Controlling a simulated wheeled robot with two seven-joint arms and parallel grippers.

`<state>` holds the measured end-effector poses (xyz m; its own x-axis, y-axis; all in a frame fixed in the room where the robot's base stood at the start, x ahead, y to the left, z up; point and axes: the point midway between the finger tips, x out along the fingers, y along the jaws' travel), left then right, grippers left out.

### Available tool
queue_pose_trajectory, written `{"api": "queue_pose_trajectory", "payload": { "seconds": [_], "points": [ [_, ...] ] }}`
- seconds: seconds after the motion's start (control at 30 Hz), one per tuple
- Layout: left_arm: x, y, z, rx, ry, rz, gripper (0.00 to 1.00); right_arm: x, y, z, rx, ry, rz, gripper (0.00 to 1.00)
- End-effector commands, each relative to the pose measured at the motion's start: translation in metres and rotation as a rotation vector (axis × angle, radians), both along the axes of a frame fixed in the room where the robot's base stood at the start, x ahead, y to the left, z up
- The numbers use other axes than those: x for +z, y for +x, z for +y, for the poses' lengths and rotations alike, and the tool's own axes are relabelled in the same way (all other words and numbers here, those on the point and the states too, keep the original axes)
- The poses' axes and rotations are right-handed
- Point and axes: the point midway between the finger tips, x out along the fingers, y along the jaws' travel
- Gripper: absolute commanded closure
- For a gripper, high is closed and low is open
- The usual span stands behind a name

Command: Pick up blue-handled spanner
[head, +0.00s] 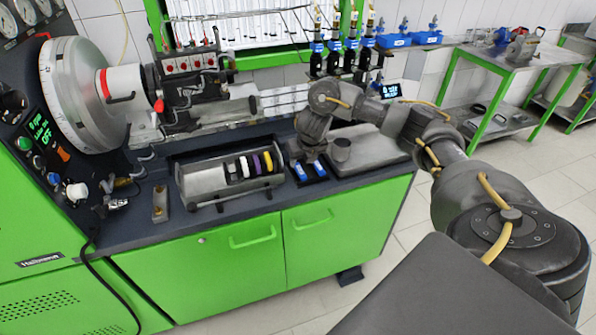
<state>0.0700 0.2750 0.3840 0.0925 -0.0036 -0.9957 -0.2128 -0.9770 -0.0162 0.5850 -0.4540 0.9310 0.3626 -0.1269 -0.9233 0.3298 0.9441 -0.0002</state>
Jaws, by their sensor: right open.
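Two small blue pieces, which look like tool handles, lie on a dark patch of the bench top. One is the left blue handle (300,172) and the other is the right blue handle (320,169). The rest of each is too small or hidden to make out, so I cannot tell which is the spanner. My right gripper (307,157) points down just above and behind these handles. It is open, and I cannot see anything held in it. My left gripper is not in view.
A grey tray (200,184) with black, white, purple and yellow pieces stands left of the handles. The test machine (75,95) fills the left. The bench's front edge (230,219) is mostly clear.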

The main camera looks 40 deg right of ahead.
Motion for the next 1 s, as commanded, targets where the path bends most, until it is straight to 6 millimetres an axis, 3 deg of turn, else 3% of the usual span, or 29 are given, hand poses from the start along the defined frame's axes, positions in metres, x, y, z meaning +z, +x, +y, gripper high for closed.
{"api": "queue_pose_trajectory", "payload": {
  "seconds": [0.2,0.4,1.0],
  "points": [
    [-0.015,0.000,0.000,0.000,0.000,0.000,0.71,-0.032,0.010,-0.002,-0.002,0.004,0.004,0.53],
    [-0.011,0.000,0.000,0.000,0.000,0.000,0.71,-0.045,0.018,-0.006,0.000,0.001,0.003,0.53],
    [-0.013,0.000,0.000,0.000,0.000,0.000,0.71,-0.049,0.018,-0.006,0.000,0.000,0.001,0.53]
  ]
}}
